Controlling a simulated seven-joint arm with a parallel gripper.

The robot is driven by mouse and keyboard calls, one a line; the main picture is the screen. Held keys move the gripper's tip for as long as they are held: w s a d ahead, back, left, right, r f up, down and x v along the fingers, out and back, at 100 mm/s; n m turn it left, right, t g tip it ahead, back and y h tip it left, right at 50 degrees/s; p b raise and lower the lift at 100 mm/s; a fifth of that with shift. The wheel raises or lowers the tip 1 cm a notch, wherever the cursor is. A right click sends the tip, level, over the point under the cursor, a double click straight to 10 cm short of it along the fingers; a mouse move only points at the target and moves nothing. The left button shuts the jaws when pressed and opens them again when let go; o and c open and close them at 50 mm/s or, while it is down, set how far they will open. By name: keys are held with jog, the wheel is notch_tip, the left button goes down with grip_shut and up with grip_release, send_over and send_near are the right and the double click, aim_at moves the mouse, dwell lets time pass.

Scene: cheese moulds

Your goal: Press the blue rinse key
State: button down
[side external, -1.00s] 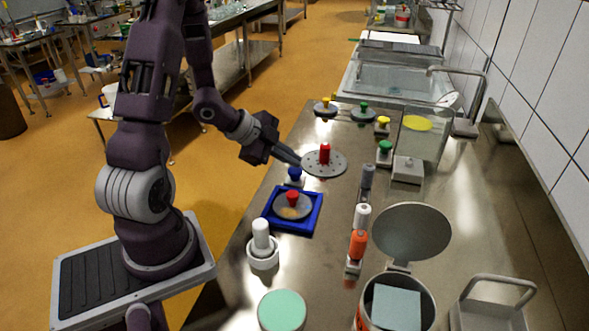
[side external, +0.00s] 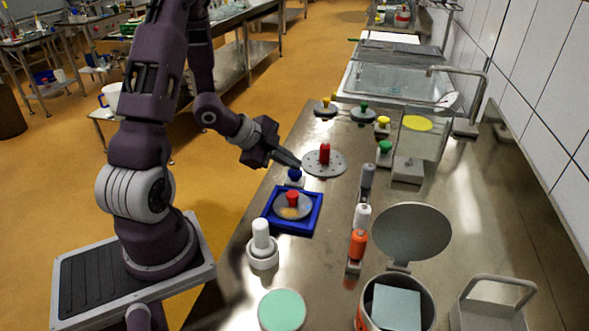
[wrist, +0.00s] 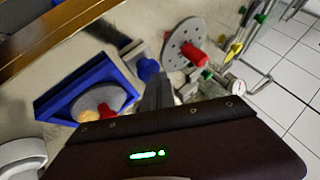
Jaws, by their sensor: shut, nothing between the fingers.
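The blue rinse key (side external: 294,174) is a round blue knob on a small pale block, standing on the steel counter just behind the blue tray. It also shows in the wrist view (wrist: 148,69), just past my fingers. My gripper (side external: 298,164) is shut and empty. Its fingertips are close above the blue key, pointing down and to the right in the side view. In the wrist view the dark fingers (wrist: 158,92) reach up toward the blue knob. I cannot tell whether they touch it.
The blue square tray (side external: 276,224) holds a grey disc with a red knob. A perforated grey disc (side external: 338,168) with a red knob lies right of my fingertips. A white post (side external: 261,235), a grey bottle (side external: 367,177) and a green knob (side external: 384,147) stand nearby.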

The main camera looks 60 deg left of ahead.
aim_at(291, 172)
jog(key=shift+f, duration=0.2)
jog(key=shift+r, duration=0.7)
notch_tip(291, 172, up, 6)
dwell(0.5)
